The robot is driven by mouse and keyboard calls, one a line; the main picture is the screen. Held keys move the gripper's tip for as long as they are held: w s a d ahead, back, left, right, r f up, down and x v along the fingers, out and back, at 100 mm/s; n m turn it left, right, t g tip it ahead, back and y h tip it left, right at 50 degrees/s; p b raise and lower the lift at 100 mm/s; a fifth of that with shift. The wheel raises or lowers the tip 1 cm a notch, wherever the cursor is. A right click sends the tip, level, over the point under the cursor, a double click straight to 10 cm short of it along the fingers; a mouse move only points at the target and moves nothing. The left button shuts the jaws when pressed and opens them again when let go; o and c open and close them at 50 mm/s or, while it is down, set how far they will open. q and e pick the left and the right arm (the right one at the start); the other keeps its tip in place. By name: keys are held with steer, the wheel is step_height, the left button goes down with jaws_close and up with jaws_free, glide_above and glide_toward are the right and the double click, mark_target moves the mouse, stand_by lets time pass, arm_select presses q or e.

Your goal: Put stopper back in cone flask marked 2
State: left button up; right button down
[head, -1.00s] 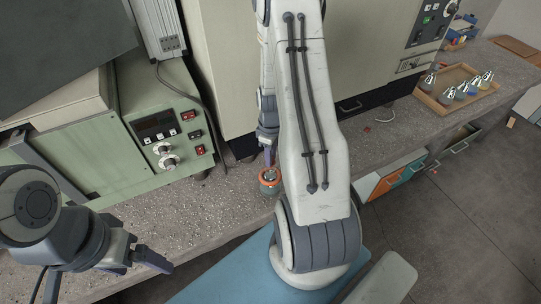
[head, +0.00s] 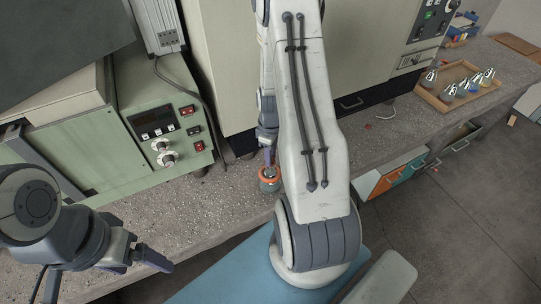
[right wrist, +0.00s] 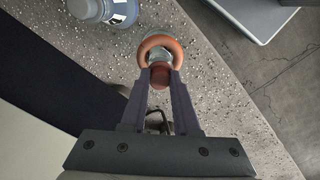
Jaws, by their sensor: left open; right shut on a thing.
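My right gripper (right wrist: 160,82) is shut on a reddish-brown stopper (right wrist: 160,76), seen in the right wrist view. Just beyond the stopper is an orange ring (right wrist: 150,43) around clear glass, apparently a flask (right wrist: 163,54); no mark can be read. I cannot tell whether the stopper sits in the neck or above it. In the head view the right gripper (head: 268,147) points down at the orange ring (head: 269,173) near the bench's front edge. My left gripper (head: 150,259) is open and empty at the lower left.
A wooden tray (head: 432,99) with several flasks is at the far right of the bench. A green control box (head: 160,115) stands left, a large cabinet (head: 232,60) behind.

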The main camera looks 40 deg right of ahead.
steer(key=shift+f, duration=0.15)
steer(key=shift+f+b, duration=0.4)
stand_by(0.4)
jaws_free()
stand_by(0.3)
step_height(320, 180, up, 9)
steer(key=p, duration=0.7)
steer(key=shift+r+p, duration=0.1)
steer(key=shift+p, duration=0.25)
